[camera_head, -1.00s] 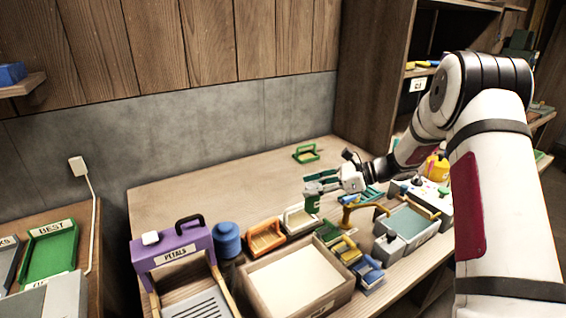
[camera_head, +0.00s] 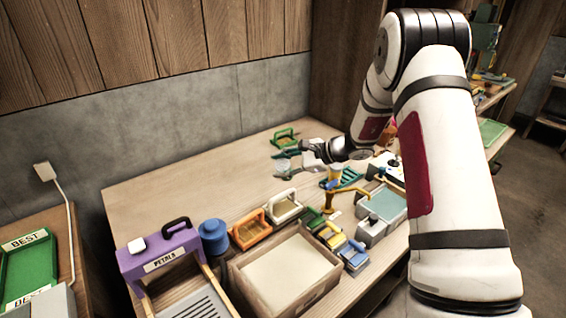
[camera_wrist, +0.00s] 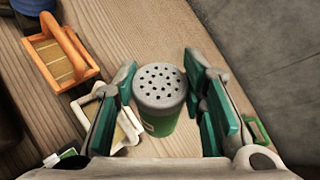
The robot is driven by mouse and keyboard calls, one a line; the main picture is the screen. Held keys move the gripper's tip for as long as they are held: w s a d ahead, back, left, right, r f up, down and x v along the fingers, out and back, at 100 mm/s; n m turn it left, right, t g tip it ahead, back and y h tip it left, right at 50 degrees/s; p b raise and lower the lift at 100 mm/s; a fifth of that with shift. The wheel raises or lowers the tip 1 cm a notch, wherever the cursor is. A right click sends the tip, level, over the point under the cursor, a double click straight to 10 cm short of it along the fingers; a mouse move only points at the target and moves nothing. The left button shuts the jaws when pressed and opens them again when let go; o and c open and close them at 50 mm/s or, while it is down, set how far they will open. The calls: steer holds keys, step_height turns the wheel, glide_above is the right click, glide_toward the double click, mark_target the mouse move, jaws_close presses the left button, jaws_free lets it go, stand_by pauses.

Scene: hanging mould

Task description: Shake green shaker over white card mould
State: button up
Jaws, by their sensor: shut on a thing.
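The green shaker (camera_wrist: 160,115) has a grey lid full of holes, which faces the camera in the wrist view. My gripper (camera_head: 290,163) is shut on it, with a green-padded finger on each side. In the head view the shaker is small and hard to make out at the fingertips. The white card mould (camera_head: 284,207) stands in the row on the bench, nearer the front than my gripper. In the wrist view the white mould (camera_wrist: 88,101) is left of the shaker, partly hidden by the left finger.
An orange mould (camera_head: 249,231) stands left of the white one, and a green-framed mould (camera_head: 285,136) lies farther back. A wooden tray (camera_head: 240,282), a blue jar (camera_head: 214,237) and a yellow-brown tap-like piece (camera_head: 338,200) are nearby. The back left of the bench is clear.

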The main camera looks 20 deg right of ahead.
steer(key=shift+s+n+t+h+p, duration=0.15)
steer(key=shift+n+t+h+p, duration=0.65)
steer(key=shift+n+t+p, duration=0.3)
steer(key=n+t+p, duration=0.2)
steer(key=n, duration=0.1)
steer(key=shift+r+h, duration=0.1)
steer(key=shift+h, duration=0.3)
step_height(320, 180, down, 2)
steer(key=shift+f+n+t+h, duration=0.1)
steer(key=shift+n+t+h, duration=0.2)
steer(key=shift+n+t, duration=0.7)
steer(key=shift+f+n+t, duration=0.4)
steer(key=shift+n+t, duration=0.1)
steer(key=shift+n, duration=0.4)
steer(key=shift+w, duration=0.2)
steer(key=shift+d+r+m+g, duration=0.1)
steer(key=shift+r+m+g, duration=0.2)
steer(key=shift+m+g, duration=0.25)
steer(key=shift+r+m+g+b, duration=0.2)
steer(key=shift+m+g+b, duration=0.45)
steer(key=shift+m, duration=0.4)
steer(key=shift+r+m+g+y, duration=0.15)
steer(key=shift+m+g+y, duration=0.25)
steer(key=shift+m+g, duration=0.25)
